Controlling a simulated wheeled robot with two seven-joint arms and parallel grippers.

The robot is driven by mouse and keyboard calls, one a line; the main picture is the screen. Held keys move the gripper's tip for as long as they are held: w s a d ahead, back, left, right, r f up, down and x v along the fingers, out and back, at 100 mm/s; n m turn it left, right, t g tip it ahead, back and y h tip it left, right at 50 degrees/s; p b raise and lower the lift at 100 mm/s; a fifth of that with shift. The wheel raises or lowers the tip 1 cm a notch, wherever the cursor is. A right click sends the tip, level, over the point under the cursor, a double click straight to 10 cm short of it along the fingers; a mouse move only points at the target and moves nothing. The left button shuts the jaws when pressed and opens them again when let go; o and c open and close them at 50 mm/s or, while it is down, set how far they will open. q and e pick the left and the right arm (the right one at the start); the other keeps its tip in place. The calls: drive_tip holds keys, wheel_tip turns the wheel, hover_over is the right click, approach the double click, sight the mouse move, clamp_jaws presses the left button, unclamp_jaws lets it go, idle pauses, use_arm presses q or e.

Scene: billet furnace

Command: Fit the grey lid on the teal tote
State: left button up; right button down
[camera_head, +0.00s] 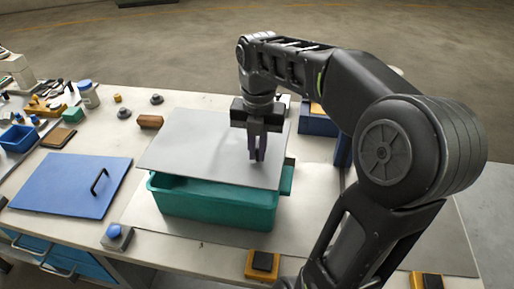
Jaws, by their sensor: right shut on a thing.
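The grey lid (190,143) is a flat sheet over the teal tote (215,204) at the middle of the table. The tote's front wall and part of its rim show below the lid's near edge, and a teal part shows at the right. The lid sits askew to the tote, reaching past it at the back left. I cannot tell whether it touches the rim. My right gripper (257,155) points down at the lid's right part and is shut on the lid, likely by a handle that its fingers hide. My left gripper is not in view.
A blue panel with a black handle (73,184) lies at the left. A blue button box (117,235) and a yellow-black box (262,264) stand near the front edge. A brown block (150,121) lies behind the tote. A blue bin (18,138) and small parts crowd the far left.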

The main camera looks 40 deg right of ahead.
sight(257, 161)
wheel_tip(257, 161, down, 4)
drive_tip(key=b, duration=0.3)
drive_tip(key=shift+f+b, duration=0.55)
drive_tip(key=shift+f, duration=0.4)
drive_tip(key=shift+a+r, duration=0.1)
drive_tip(key=shift+a, duration=0.1)
drive_tip(key=shift+f, duration=0.6)
idle(1.2)
idle(0.4)
drive_tip(key=c, duration=1.4)
unclamp_jaws()
drive_tip(key=shift+c, duration=0.2)
drive_tip(key=shift+r+p, duration=3)
drive_tip(key=shift+r, duration=0.55)
